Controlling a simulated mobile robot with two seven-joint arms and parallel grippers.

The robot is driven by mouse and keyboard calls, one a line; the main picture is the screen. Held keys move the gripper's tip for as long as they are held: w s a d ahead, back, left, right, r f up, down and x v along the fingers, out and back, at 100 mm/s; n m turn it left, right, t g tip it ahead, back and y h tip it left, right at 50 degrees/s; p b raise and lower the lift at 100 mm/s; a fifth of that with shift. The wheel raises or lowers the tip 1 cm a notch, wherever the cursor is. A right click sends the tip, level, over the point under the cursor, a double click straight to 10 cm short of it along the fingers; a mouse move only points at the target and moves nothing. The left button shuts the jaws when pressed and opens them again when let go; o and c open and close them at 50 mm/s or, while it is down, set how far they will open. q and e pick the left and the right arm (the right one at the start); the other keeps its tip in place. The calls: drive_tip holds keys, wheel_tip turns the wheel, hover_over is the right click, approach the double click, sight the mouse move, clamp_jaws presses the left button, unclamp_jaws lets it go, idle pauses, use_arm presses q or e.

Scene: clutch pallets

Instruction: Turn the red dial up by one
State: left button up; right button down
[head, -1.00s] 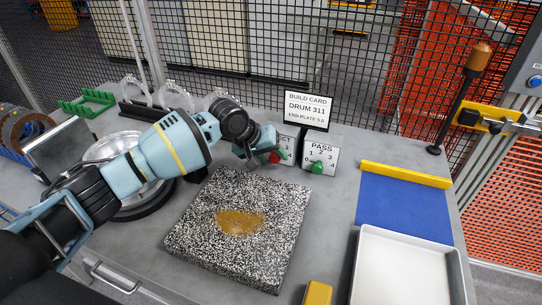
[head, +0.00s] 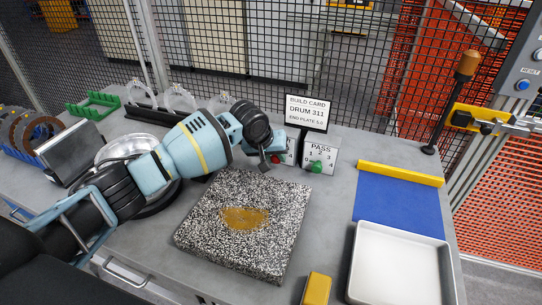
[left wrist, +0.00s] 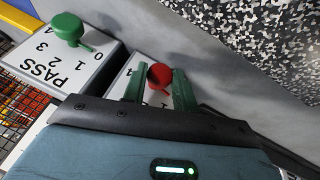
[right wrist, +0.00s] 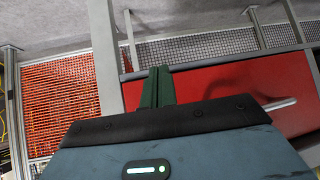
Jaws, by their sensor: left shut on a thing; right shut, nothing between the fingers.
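The red dial (left wrist: 160,76) is a round red knob on the face of a white box (head: 291,150) whose printing is mostly covered by my arm. In the left wrist view it sits between the two green fingers of my left gripper (left wrist: 158,90), which is shut on it. The dial's pointer and most of its numbers are hidden. In the head view my left gripper (head: 270,155) covers the box's left part, and only a little red (head: 276,159) shows. My right gripper (right wrist: 157,86) is shut and empty, away from the dial.
Beside it stands the PASS box (head: 320,153) with a green dial (head: 316,166). The build card (head: 306,112) stands behind. A speckled block (head: 205,215) lies in front. To the right are a blue mat (head: 400,205) and a white tray (head: 354,262).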

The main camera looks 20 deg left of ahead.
use_arm(q)
drive_tip(key=y, duration=0.1)
drive_tip(key=m+y+p, duration=0.1)
drive_tip(key=y, duration=0.1)
drive_tip(key=shift+d+y, duration=0.3)
drive_tip(key=shift+d, duration=0.05)
drive_tip(key=shift+d+f+y, duration=0.1)
drive_tip(key=shift+y, duration=0.9)
drive_tip(key=shift+m, duration=0.3)
drive_tip(key=o, duration=0.9)
drive_tip(key=shift+o, duration=0.2)
drive_tip(key=shift+s+d+r, duration=0.25)
drive_tip(key=shift+r, duration=0.25)
drive_tip(key=v, duration=0.6)
drive_tip(key=shift+s+r, duration=0.2)
drive_tip(key=shift+s, duration=0.1)
